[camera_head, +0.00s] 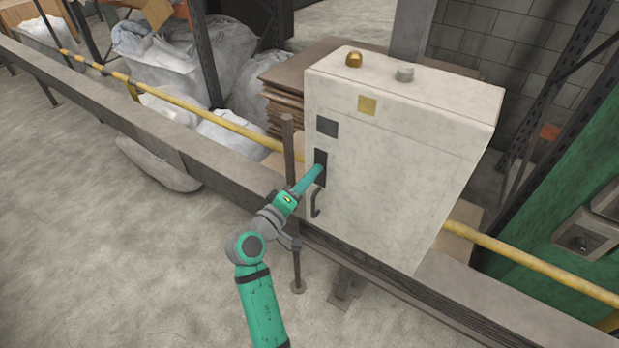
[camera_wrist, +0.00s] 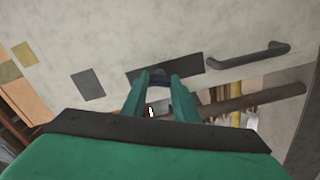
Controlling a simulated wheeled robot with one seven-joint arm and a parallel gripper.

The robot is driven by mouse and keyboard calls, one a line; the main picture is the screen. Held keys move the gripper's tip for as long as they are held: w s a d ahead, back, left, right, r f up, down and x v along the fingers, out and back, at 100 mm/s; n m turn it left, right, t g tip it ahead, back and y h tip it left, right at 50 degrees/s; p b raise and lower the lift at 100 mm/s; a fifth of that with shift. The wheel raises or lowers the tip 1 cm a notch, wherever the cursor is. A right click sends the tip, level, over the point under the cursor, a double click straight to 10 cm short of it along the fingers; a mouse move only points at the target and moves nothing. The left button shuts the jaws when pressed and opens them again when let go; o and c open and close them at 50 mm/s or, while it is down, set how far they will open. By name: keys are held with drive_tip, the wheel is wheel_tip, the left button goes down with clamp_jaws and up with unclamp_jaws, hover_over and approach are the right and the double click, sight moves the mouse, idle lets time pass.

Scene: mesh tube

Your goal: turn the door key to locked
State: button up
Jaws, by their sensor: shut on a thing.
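A pale cabinet with a door (camera_head: 395,180) stands in front of me. A dark lock plate (camera_head: 320,157) is at the door's left edge; it also shows in the wrist view (camera_wrist: 193,67). My gripper (camera_head: 319,169) reaches to this plate. In the wrist view its two green fingers (camera_wrist: 160,80) are shut on a small dark key (camera_wrist: 159,76) at the plate. Most of the key is hidden by the fingers, and its turn angle cannot be told.
A dark bar handle (camera_head: 316,202) is on the door just below the plate. A yellow rail (camera_head: 230,122) and a grey beam (camera_head: 130,115) run past the cabinet. A thin metal post (camera_head: 290,150) stands close by my wrist. Open floor (camera_head: 130,270) lies at the left.

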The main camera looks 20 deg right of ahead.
drive_tip(key=n, duration=0.4)
drive_tip(key=shift+n, duration=0.3)
idle(0.3)
drive_tip(key=o, duration=1.1)
drive_tip(key=shift+c, duration=0.2)
drive_tip(key=shift+a, duration=0.1)
drive_tip(key=v, duration=1)
drive_tip(key=shift+s+a, duration=0.25)
